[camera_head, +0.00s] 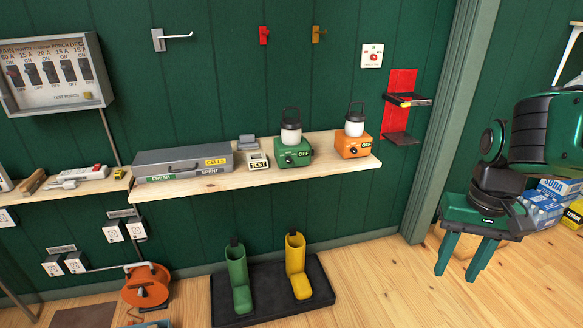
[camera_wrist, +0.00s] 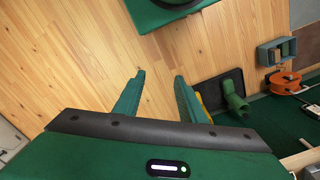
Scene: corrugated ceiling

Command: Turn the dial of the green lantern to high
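The green lantern (camera_head: 294,150) stands on the wooden wall shelf in the head view, with a clear globe and a dark handle on top. Its black dial (camera_head: 289,158) is on the front face, beside a label reading OFF. My gripper (camera_head: 456,273) is at the right, well away from the lantern and lower than the shelf, with its fingers pointing down. In the wrist view its two green fingers (camera_wrist: 160,75) are apart with only floor between them, so it is open and empty. The lantern does not show in the wrist view.
An orange lantern (camera_head: 353,147), also labelled OFF, stands right of the green one. A TEST device (camera_head: 258,161) and a grey cell box (camera_head: 183,166) are to its left. A red wall bracket (camera_head: 401,100) is beyond the shelf's right end. Boots stand on a black tray (camera_head: 262,314) below.

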